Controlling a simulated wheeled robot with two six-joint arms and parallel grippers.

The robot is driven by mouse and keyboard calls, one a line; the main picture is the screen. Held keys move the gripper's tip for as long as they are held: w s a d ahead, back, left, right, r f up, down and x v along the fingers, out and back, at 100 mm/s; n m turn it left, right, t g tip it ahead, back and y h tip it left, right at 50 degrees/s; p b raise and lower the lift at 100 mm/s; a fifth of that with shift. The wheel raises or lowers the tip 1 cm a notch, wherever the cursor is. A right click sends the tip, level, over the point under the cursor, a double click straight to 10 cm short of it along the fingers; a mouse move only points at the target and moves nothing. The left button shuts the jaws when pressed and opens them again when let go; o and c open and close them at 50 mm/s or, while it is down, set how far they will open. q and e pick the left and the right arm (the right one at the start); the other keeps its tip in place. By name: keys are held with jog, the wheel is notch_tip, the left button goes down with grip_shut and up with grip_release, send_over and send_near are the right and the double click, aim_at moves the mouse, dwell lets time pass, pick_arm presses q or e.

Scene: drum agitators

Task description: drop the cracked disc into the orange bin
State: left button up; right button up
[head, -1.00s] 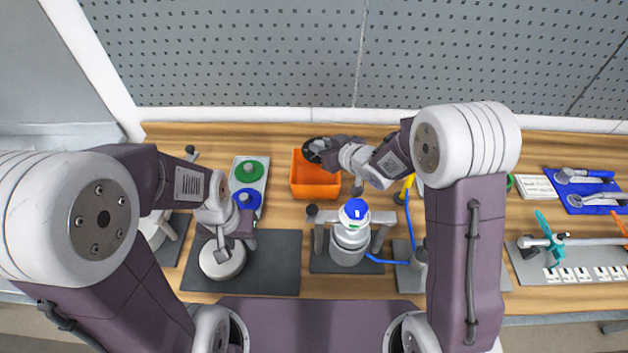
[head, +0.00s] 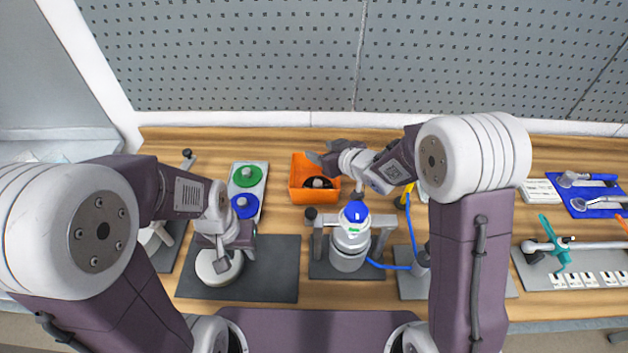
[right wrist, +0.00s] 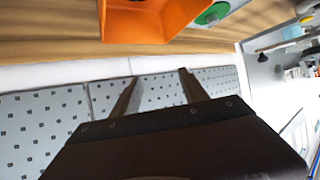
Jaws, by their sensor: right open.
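The black disc (head: 318,183) lies inside the orange bin (head: 301,194) in the head view; a crack cannot be made out at this size. The bin also shows at the top of the right wrist view (right wrist: 165,22). My right gripper (head: 318,157) is over the bin's back right part, apart from the disc. In the right wrist view its two fingers (right wrist: 158,90) are spread with nothing between them. My left gripper (head: 222,262) is down at a round white piece (head: 212,274) on a dark mat; whether its jaws hold it is hidden.
A tray with a green disc (head: 248,174) and a blue disc (head: 245,205) stands left of the bin. A blue-capped vessel (head: 350,250) in a stand is in front of the bin. A blue tool tray (head: 590,205) lies far right. A perforated wall rises behind.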

jog(key=s+d+r+p, duration=0.3)
jog(key=s+d+r, duration=0.3)
jog(key=d+r, duration=0.3)
jog(key=shift+s+d, duration=0.2)
jog(key=shift+d, duration=0.3)
